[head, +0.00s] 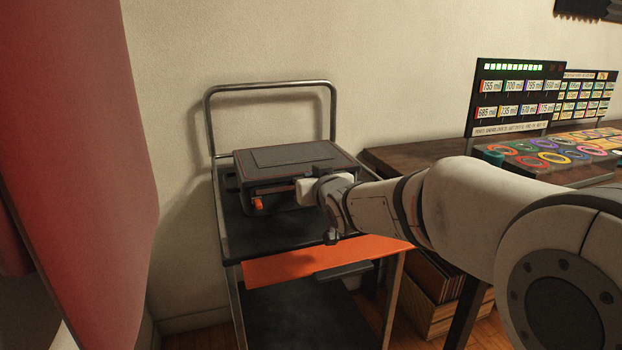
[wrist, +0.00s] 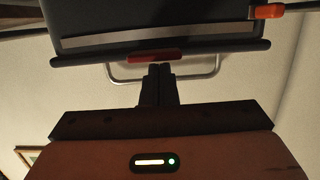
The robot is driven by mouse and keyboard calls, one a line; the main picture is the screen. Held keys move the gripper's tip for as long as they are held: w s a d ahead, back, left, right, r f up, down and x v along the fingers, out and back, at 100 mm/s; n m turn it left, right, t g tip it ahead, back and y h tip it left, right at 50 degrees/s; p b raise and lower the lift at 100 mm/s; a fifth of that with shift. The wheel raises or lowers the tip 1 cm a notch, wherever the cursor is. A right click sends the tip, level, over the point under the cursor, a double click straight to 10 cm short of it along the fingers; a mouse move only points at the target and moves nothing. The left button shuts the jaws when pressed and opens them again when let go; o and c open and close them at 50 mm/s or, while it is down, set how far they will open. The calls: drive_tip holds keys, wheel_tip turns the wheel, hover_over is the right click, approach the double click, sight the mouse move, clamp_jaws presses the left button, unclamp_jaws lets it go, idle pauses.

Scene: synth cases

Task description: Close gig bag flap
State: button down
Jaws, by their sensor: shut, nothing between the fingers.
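The dark gig bag (head: 290,157), a boxy case with thin red edging, lies on the cart's upper shelf. Its top looks flat. An orange tab (head: 257,204) sticks out at its front left and also shows in the wrist view (wrist: 267,11). An orange panel (head: 290,264) with a dark strip hangs at the cart's front; I cannot tell whether it is the flap. My gripper (head: 308,170) is at the bag's front right edge, shut and empty. In the wrist view its fingers (wrist: 159,72) point at a red patch (wrist: 153,56) on a dark edge; contact is unclear.
The metal cart (head: 222,225) has a raised rail (head: 270,86) behind the bag, near the wall. A wooden table (head: 400,158) with display boards (head: 515,95) stands to the right. A red surface (head: 85,150) fills the left side. The lower shelf (head: 305,315) looks bare.

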wheel_tip(320, 180, up, 4)
drive_tip(key=p, duration=0.4)
drive_tip(key=s+d+f, duration=0.1)
drive_tip(key=s+f, duration=0.1)
drive_tip(key=s+d+f, duration=0.1)
drive_tip(key=s+f, duration=0.2)
drive_tip(key=s, duration=0.1)
drive_tip(key=shift+s+d+f, duration=0.2)
drive_tip(key=shift+d+f, duration=0.2)
drive_tip(key=shift+s+d+f, duration=0.1)
drive_tip(key=shift+s+f, duration=0.1)
drive_tip(key=shift+s, duration=0.05)
drive_tip(key=s+d+r+m+g+h+p, duration=0.25)
drive_tip(key=s+d+r+p, duration=0.3)
drive_tip(key=p, duration=0.35)
drive_tip(key=s+d+r+m+g+h+p, duration=0.1)
drive_tip(key=s+d+r+g+h+p, duration=0.3)
drive_tip(key=d+p, duration=0.35)
drive_tip(key=s+d+r+g+p, duration=0.2)
drive_tip(key=s+r+p, duration=0.3)
drive_tip(key=s+p, duration=0.2)
drive_tip(key=s+d+r+m+g+p, duration=0.1)
drive_tip(key=s+d+r+g+p, duration=0.1)
drive_tip(key=s+r+p, duration=0.3)
drive_tip(key=s+g+p, duration=0.1)
drive_tip(key=s, duration=0.2)
drive_tip(key=shift+s+d+p, duration=0.15)
drive_tip(key=shift+d+p, duration=0.2)
drive_tip(key=shift+p, duration=0.05)
